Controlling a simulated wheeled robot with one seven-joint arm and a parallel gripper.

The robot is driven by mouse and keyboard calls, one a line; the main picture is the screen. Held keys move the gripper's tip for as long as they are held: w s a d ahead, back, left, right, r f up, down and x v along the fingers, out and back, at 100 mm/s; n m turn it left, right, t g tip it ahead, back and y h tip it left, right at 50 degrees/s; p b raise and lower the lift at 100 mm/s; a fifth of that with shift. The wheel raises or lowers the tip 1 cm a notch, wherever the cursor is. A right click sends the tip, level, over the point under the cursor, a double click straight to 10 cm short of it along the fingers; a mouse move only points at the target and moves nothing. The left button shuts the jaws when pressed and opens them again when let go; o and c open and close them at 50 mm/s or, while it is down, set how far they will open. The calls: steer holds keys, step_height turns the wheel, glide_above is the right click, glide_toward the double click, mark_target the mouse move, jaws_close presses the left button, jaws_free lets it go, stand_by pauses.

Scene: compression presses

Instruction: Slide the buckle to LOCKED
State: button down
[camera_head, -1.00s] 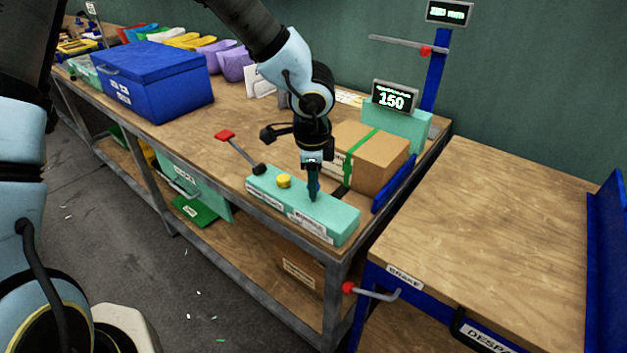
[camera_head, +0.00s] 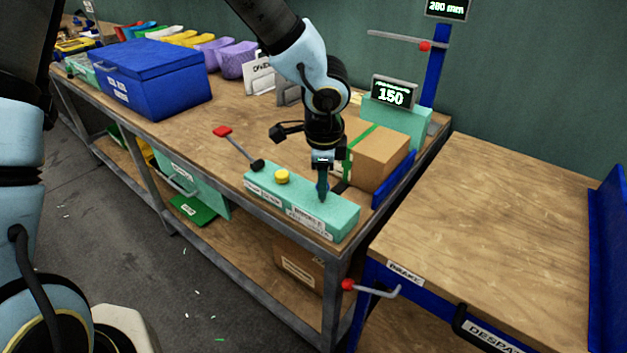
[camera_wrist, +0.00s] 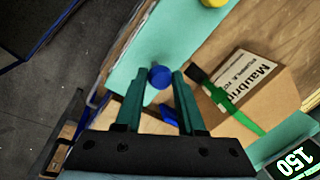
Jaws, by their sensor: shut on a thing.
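The buckle shows as a round blue knob (camera_wrist: 160,76) between my fingertips in the wrist view. It stands at the teal base box (camera_head: 341,220), whose front carries a label that seems to read BUCKLE; the rest of its lettering is too small to read. My gripper (camera_head: 322,197) points down onto the right half of the box top and is shut on the knob, which it hides in the head view. The base box also shows in the wrist view (camera_wrist: 170,38). The LOCKED mark cannot be made out.
A yellow button (camera_head: 282,176) is left of my gripper on the same box. A cardboard box (camera_head: 385,158) with a green strap stands close behind. A red-handled lever (camera_head: 223,131) is at the left, a 150 display (camera_head: 394,93) behind. The right table (camera_head: 500,230) is bare.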

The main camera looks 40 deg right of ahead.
steer(key=shift+s+d+b, duration=0.15)
steer(key=shift+s+d, duration=0.05)
steer(key=shift+s, duration=0.45)
steer(key=shift+s+d+b, duration=0.15)
steer(key=shift+s, duration=0.45)
steer(key=c, duration=0.5)
jaws_free()
steer(key=shift+r, duration=0.15)
step_height(320, 180, up, 10)
steer(key=s+a, duration=0.1)
steer(key=shift+s+a+r, duration=0.2)
steer(key=shift+s, duration=0.1)
